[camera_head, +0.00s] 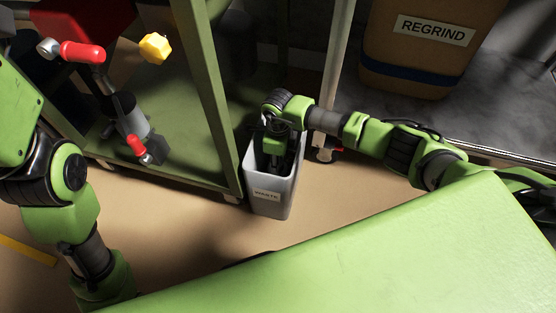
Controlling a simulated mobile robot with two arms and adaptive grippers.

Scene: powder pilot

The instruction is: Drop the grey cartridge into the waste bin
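The waste bin (268,201) is a light grey, open-topped bin with a "WASTE" label, standing upright on the floor near the middle of the head view. My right arm comes in from the right, and its wrist is above the bin. My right gripper (275,160) points down into the bin's mouth. Its fingertips are dark and hidden inside the bin, so I cannot tell whether they are open or shut. I cannot make out the grey cartridge. My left arm runs down the left edge, and its gripper is out of view.
A green-framed cart (213,95) stands directly left of the bin, bearing a device with red handles (82,53) and a yellow knob (155,47). A brown "REGRIND" container (415,65) stands at the back right. A pale post (337,65) rises behind the bin.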

